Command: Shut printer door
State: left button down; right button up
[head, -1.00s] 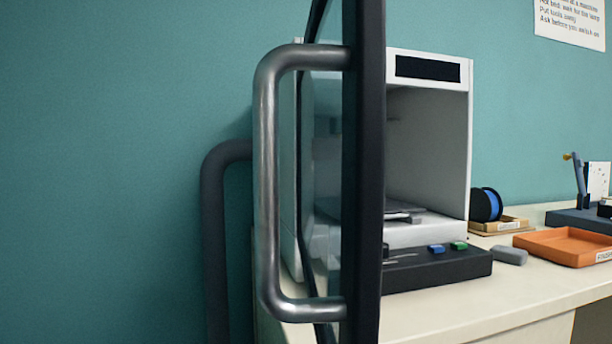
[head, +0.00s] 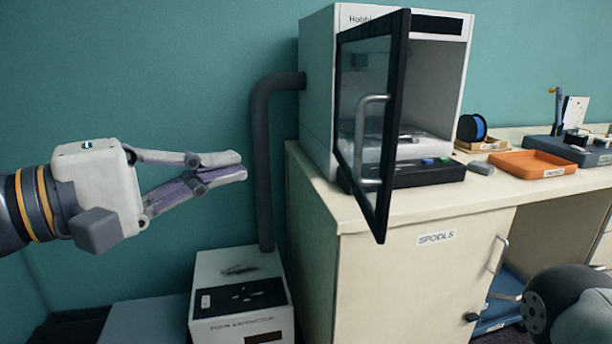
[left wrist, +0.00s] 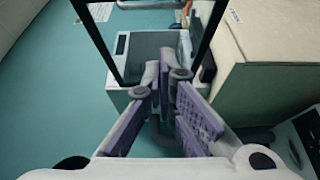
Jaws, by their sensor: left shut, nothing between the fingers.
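The printer (head: 318,80) is a white box on the counter, with its front opening facing right. Its door (head: 388,150), dark-framed with a glass pane, stands ajar, swung out past the counter's front edge. A metal bar handle (head: 362,135) is on the door. My left gripper (head: 243,166) is shut and empty, left of the printer and door, not touching them in the head view.
A dark bent hose (head: 262,150) runs from the printer down to a white box (head: 240,325) on the floor. On the counter (head: 470,205) are an orange tray (head: 532,164), a blue spool (head: 471,128) and a dark block in front of the printer. Clear wall lies behind my left gripper.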

pick_arm(q)
jog(key=s+d+b+x, duration=0.1)
jog(key=b+x, duration=0.4)
jog(key=x, duration=0.8)
jog(key=shift+s+d+r, duration=0.4)
jog(key=shift+r, duration=0.1)
pick_arm(e)
jog(key=s+f+g, duration=0.2)
jog(key=s+f, duration=0.3)
jog(key=shift+f, duration=0.4)
jog(key=shift+d, duration=0.1)
